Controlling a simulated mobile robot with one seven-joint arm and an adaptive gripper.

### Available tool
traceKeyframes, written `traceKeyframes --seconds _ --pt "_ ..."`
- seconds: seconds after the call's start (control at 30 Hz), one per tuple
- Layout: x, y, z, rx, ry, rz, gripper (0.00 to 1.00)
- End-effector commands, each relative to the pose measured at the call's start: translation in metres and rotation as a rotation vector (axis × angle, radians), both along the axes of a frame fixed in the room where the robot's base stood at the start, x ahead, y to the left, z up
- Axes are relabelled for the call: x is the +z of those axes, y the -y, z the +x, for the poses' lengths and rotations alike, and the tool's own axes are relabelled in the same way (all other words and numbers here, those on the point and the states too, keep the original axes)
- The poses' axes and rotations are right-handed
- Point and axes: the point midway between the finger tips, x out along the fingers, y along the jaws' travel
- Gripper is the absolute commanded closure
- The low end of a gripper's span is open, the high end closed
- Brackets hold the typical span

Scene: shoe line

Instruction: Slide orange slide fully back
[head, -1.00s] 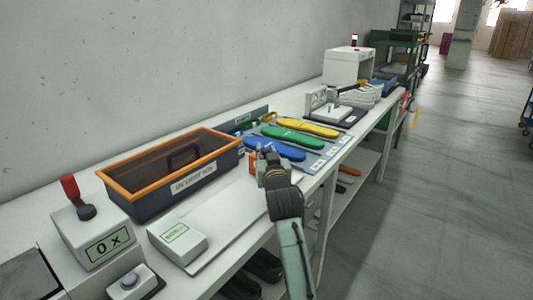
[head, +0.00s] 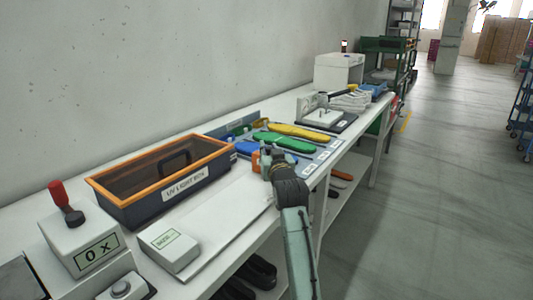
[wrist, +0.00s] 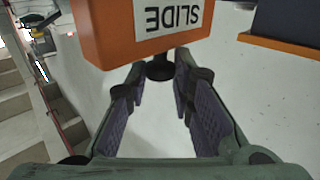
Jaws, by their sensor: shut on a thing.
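The orange slide (head: 257,160) is a small block at the far end of a pale flat track (head: 222,218) on the bench. In the wrist view the orange slide (wrist: 110,30) fills the top and bears a white SLIDE label. A dark round knob (wrist: 160,68) sticks out from its near face. My gripper (wrist: 158,90) is shut on this knob, with a purple-padded finger on each side. In the head view my gripper (head: 271,163) is right against the slide and hides part of it.
The orange-rimmed UV light box (head: 185,184) stands just left of the track. A white labelled box (head: 169,247) sits at the track's near end. Colored insoles, including a green one (head: 284,142), lie beyond the slide. A counter box with a red lever (head: 57,193) is at the near left.

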Motion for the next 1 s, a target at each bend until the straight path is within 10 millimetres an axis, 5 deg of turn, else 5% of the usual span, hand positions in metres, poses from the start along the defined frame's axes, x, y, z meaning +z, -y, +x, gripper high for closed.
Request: traceKeyframes --seconds 0.1,0.13,0.37,0.77,1.0 --pt "0.004 0.003 0.001 -0.007 0.007 -0.002 1.00" --pt "0.004 0.003 0.001 -0.007 0.008 -0.002 0.76" --pt "0.003 0.003 0.001 -0.006 0.006 -0.002 0.61" --pt "0.001 0.003 -0.006 -0.004 0.003 -0.001 0.60" --pt "0.001 0.010 -0.048 -0.005 0.006 0.000 0.60"
